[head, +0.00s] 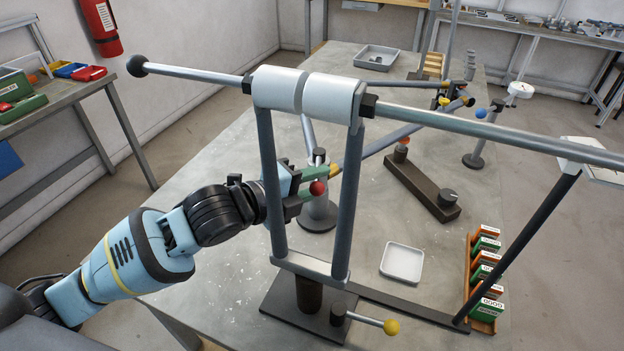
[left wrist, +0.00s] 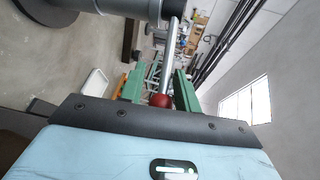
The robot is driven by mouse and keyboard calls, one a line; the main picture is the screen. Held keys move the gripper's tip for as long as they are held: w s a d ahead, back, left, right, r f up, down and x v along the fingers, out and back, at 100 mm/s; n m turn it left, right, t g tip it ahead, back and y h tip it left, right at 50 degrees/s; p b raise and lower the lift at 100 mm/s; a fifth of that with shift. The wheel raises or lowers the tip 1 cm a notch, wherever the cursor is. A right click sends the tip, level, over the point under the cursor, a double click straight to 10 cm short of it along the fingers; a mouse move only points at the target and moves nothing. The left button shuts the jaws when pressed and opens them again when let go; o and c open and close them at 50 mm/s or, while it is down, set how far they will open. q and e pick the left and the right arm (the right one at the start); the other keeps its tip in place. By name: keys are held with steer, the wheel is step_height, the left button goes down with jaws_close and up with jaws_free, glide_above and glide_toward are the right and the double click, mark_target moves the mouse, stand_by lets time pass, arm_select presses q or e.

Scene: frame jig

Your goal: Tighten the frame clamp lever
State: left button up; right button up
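The lever with a red ball knob (head: 318,187) is by the upright frame, left of its right post. My left gripper (head: 314,186) has its two green fingers spread on either side of the red knob. In the left wrist view the red knob (left wrist: 160,100) sits between the green fingers (left wrist: 160,88), with its silver rod (left wrist: 170,50) running up to a dark joint. The fingers look open, not clearly pressing on the knob. A second lever with a yellow ball knob (head: 391,327) stands at the frame's base. My right gripper is not in view.
The frame's white clamp blocks (head: 305,90) and long silver bar (head: 480,127) cross above the table (head: 235,130). A white tray (head: 402,262), a wooden rack of boxes (head: 485,316) and a dark block (head: 421,185) stand to the right. The left of the table is clear.

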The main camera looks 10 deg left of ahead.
arm_select(q)
steer(key=shift+r, duration=0.15)
steer(key=v, duration=0.7)
steer(key=shift+s+a, duration=0.25)
steer(key=shift+s, duration=0.1)
